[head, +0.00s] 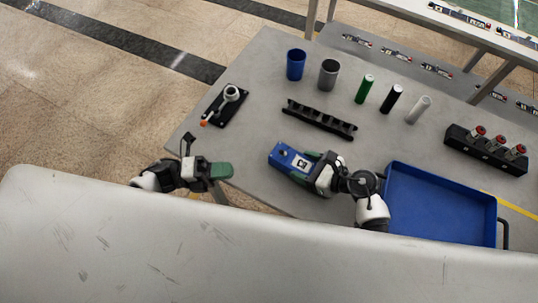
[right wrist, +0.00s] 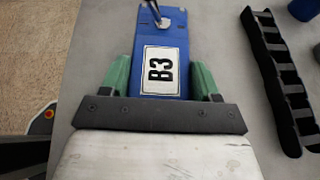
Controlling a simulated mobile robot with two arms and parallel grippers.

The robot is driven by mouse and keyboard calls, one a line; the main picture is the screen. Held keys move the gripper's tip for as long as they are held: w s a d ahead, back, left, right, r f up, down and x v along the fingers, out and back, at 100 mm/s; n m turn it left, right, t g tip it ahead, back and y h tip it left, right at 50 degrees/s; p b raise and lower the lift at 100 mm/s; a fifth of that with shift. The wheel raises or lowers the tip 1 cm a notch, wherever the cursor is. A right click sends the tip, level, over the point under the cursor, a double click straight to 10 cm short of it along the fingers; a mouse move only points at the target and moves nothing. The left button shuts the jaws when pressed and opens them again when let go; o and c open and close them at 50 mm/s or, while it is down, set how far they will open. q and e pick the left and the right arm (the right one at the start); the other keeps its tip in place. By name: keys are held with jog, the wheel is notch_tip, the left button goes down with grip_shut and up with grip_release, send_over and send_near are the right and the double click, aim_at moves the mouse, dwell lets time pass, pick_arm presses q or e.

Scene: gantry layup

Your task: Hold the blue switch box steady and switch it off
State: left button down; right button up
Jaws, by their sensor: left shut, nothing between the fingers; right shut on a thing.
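The blue switch box (head: 281,155) lies on the grey table near its front edge. In the right wrist view the blue switch box (right wrist: 175,36) shows a white B3 label and a metal toggle lever (right wrist: 160,17) at its far end. My right gripper (head: 308,166) is shut on the box, with one green finger on each side of it (right wrist: 163,78). My left gripper (head: 222,170) is shut and empty, left of the box and apart from it, by the table's front left edge. Which way the lever is set I cannot tell.
A black rack (head: 319,119) lies behind the box. A blue cup (head: 295,64), grey cup (head: 328,74) and several cylinders stand farther back. A black lever fixture (head: 226,106) is at the left, a blue tray (head: 440,205) at the right. Bare table lies between fixture and box.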

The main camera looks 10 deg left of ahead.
pick_arm(q)
jog(key=shift+s+a+f+m+g, duration=0.1)
jog(key=shift+a+f+m+g, duration=0.3)
jog(key=shift+a+m, duration=0.35)
send_near(283, 153)
jog(key=s+d, duration=0.2)
jog(key=d, duration=0.1)
jog(key=s+d, duration=0.1)
jog(key=shift+d+f, duration=0.2)
jog(key=shift+w+d+r, duration=0.1)
jog(key=shift+w+d, duration=0.25)
jog(key=shift+w, duration=0.2)
jog(key=shift+w+d+r, duration=0.15)
jog(key=shift+w+d, duration=0.25)
jog(key=shift+w, duration=0.1)
jog(key=shift+w+d+r, duration=0.1)
jog(key=shift+w+d, duration=0.3)
jog(key=shift+w, duration=0.25)
jog(key=shift+n, duration=0.25)
jog(key=shift+w+r+n+y, duration=0.15)
jog(key=shift+n+y, duration=0.25)
jog(key=shift+y, duration=0.1)
